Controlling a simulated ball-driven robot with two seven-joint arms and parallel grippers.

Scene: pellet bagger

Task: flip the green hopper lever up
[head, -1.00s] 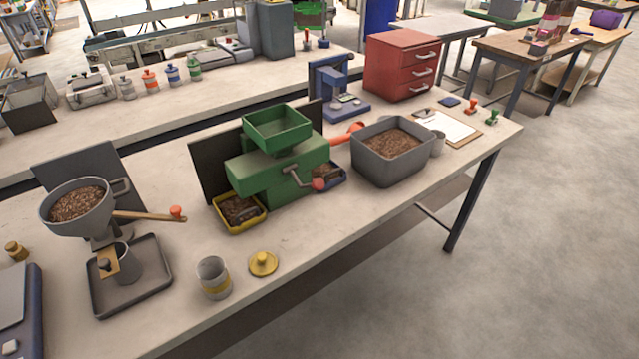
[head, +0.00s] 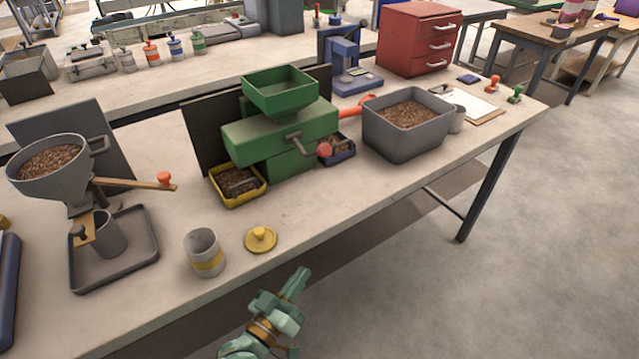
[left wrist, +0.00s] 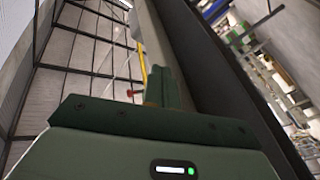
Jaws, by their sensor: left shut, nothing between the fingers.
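The green hopper machine (head: 280,128) stands on the near bench, with an open green funnel (head: 278,92) on top. A grey crank-like lever with a red ball knob (head: 324,150) sticks out low on its front right side. A red-orange handle (head: 360,105) shows behind its right side; I cannot tell what it belongs to. My left gripper (head: 298,278) is shut and empty, in front of the bench edge, well short of the machine. Its closed fingers (left wrist: 172,88) also show in the left wrist view. My right gripper is out of view.
A yellow tray (head: 262,197) and a blue tray (head: 350,151) flank the machine's base. A grey pellet bin (head: 373,140) stands at right.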

